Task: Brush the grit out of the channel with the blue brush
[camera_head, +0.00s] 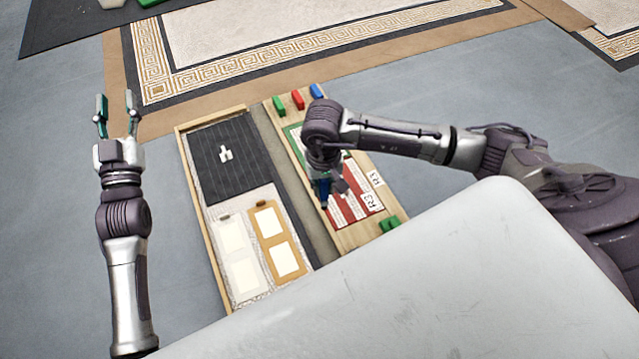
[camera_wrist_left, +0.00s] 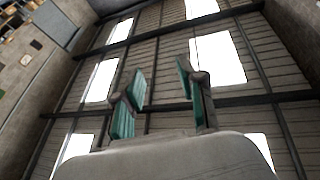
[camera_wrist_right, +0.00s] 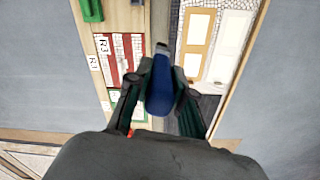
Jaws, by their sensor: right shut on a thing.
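The blue brush (camera_wrist_right: 160,95) is in my right gripper (camera_wrist_right: 161,72), which is shut on it; a blue part (camera_head: 322,192) also shows under the wrist in the head view. The channel (camera_head: 292,185) is the long grey strip between the left tray and the right board. It also shows in the right wrist view (camera_wrist_right: 160,22). In the head view the right gripper is over the board, right of the channel. I cannot make out the grit. My left gripper (camera_head: 116,110) is open and empty, left of the tray, its fingers (camera_wrist_left: 160,85) pointing up towards the roof.
The tray (camera_head: 214,262) holds a dark ribbed panel (camera_head: 222,160) and an orange panel (camera_head: 264,222). The board (camera_head: 347,238) bears red-striped and green-edged sheets. Red (camera_head: 298,99), green (camera_head: 279,103) and blue (camera_head: 316,91) blocks stand at its far end.

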